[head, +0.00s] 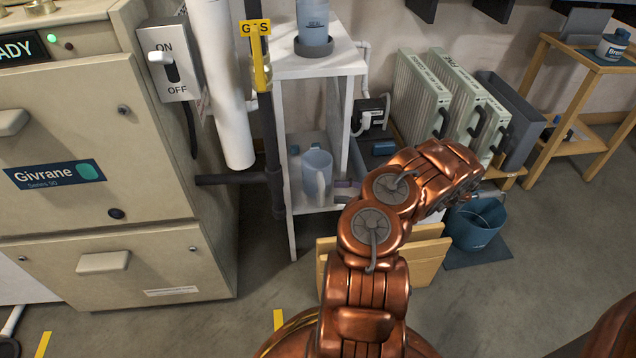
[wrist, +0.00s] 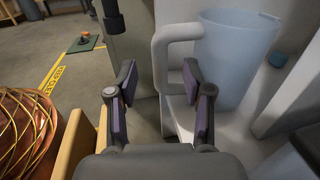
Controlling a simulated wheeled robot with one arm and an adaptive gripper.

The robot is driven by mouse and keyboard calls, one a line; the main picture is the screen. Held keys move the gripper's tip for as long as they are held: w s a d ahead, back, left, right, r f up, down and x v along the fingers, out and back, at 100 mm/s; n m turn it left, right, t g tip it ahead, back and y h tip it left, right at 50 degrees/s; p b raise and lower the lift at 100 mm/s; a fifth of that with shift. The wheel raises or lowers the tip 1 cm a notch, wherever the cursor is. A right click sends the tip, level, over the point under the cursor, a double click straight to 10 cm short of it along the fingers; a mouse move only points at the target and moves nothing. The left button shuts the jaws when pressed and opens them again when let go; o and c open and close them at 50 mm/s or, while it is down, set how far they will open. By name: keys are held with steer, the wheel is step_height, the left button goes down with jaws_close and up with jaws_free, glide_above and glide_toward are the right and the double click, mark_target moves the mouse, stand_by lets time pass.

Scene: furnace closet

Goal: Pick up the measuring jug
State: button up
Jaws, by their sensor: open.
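The measuring jug (head: 317,176) is a translucent pale-blue vessel standing upright on the lower shelf of a white shelf unit (head: 290,160). In the wrist view the jug (wrist: 238,55) is close, ahead and to the right, with its thick handle (wrist: 160,58) on its left side. My gripper (wrist: 160,98) is open, with dark fingers and purple pads. The handle lies ahead of the gap between the fingers, and the right fingertip overlaps the jug's lower side in the picture. I cannot tell whether they touch. In the head view my copper arm hides most of the gripper.
A blue bottle (head: 313,22) stands on the unit's upper shelf. A dark pipe with a yellow gas tag (head: 256,38) runs left of the unit. The floor at lower right is clear.

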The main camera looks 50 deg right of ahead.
mark_target(322, 191)
steer(key=shift+b+x, duration=1)
steer(key=shift+x, duration=1.95)
jaws_close()
